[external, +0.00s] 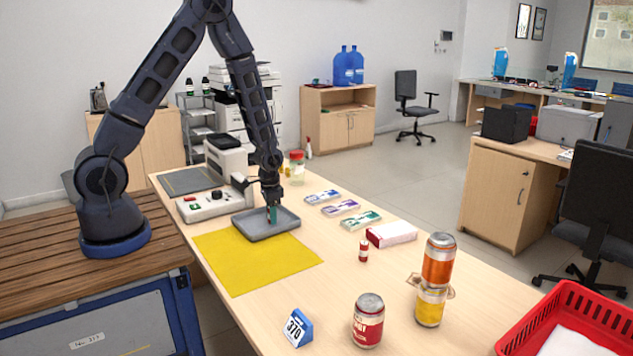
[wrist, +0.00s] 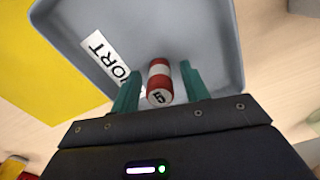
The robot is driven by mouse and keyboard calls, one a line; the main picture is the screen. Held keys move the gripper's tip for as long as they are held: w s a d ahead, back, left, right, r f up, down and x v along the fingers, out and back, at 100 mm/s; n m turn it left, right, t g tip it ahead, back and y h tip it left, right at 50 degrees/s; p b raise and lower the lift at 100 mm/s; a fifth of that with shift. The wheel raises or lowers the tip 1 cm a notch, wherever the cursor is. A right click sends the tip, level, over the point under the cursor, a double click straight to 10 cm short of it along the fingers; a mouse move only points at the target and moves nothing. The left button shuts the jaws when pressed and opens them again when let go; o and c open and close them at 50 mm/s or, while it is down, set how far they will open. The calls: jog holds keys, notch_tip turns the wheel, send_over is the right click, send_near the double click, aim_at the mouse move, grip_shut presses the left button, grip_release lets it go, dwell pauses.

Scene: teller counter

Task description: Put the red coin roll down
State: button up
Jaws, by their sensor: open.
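A red-and-white coin roll (wrist: 159,82) marked 5 on its end is at the grey tray (wrist: 222,40), between my gripper's teal fingers. My gripper (wrist: 160,78) is open, with a gap on both sides of the roll. In the external view my gripper (external: 271,214) reaches down into the tray (external: 247,231), and the fingers mostly hide the roll. I cannot tell whether the roll is fully upright. Another small red-and-white roll (external: 363,251) stands on the counter to the right. A label ending in "ORT" (wrist: 110,62) lies in the tray.
A yellow mat (external: 255,264) lies in front of the tray. Banknote bundles (external: 361,220) and a red-and-white pack (external: 392,234) lie to the right. Stacked cans (external: 437,272), another can (external: 368,322), a 370 sign (external: 297,328) and a red basket (external: 532,316) stand nearer.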

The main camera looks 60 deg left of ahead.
jog(key=s+r+t, duration=0.1)
jog(key=s+r, duration=0.2)
jog(key=r, duration=2)
jog(key=s+a+r+n+t, duration=0.1)
jog(key=s+r+n+t, duration=0.2)
jog(key=s+r, duration=1.7)
jog(key=s, duration=0.3)
jog(key=shift+a+t, duration=0.3)
jog(key=shift+o, duration=0.4)
